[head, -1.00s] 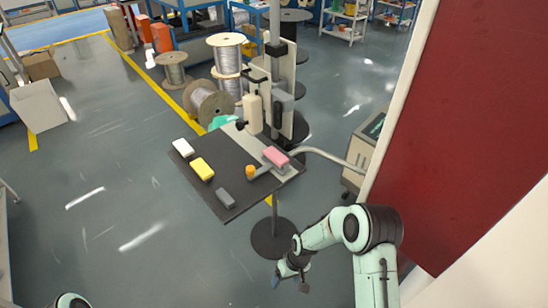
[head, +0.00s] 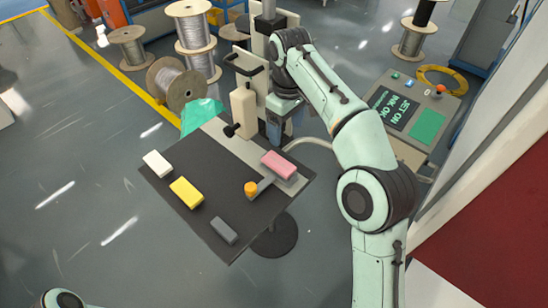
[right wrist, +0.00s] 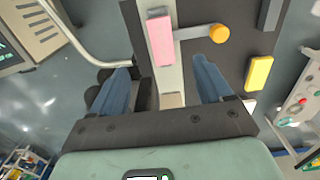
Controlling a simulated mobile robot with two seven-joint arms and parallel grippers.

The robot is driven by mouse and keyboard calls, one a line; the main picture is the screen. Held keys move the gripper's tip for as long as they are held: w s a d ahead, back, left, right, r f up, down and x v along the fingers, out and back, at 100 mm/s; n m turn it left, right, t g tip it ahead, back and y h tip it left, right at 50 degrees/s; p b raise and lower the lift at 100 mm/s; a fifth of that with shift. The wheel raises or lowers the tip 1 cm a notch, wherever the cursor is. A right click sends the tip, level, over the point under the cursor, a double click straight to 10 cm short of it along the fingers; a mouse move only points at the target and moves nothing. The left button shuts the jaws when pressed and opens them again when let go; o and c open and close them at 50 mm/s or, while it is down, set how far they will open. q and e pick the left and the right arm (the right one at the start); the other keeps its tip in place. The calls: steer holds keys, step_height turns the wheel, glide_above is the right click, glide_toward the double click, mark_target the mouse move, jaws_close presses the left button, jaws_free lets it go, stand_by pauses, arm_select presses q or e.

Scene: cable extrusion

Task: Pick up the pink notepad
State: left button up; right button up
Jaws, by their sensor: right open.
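The pink notepad (head: 278,165) lies on the right part of the dark table (head: 255,222), close to its right edge, in the head view. My right gripper (head: 281,138) is just behind and above it, pointing down. In the right wrist view the pink notepad (right wrist: 160,41) lies ahead of the two blue fingers of my right gripper (right wrist: 167,68), which are spread wide and empty. The notepad appears apart from the fingers. My left gripper is out of view; only a piece of my left arm shows at the bottom left.
A yellow block (head: 187,193), a white block (head: 157,163) and a grey block (head: 224,230) lie along the table's left and front. An orange knob (head: 250,188) stands beside the notepad. A beige upright unit (head: 243,112) rises behind. A control console (head: 408,112) stands at right.

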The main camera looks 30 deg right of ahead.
steer(key=b, duration=0.3)
glide_above(285, 167)
step_height(285, 167, down, 9)
steer(key=shift+r, duration=0.15)
steer(key=shift+f+b, duration=0.9)
steer(key=shift+f, duration=2.05)
steer(key=c, duration=1.2)
steer(key=shift+r, duration=0.1)
steer(key=shift+c, duration=0.2)
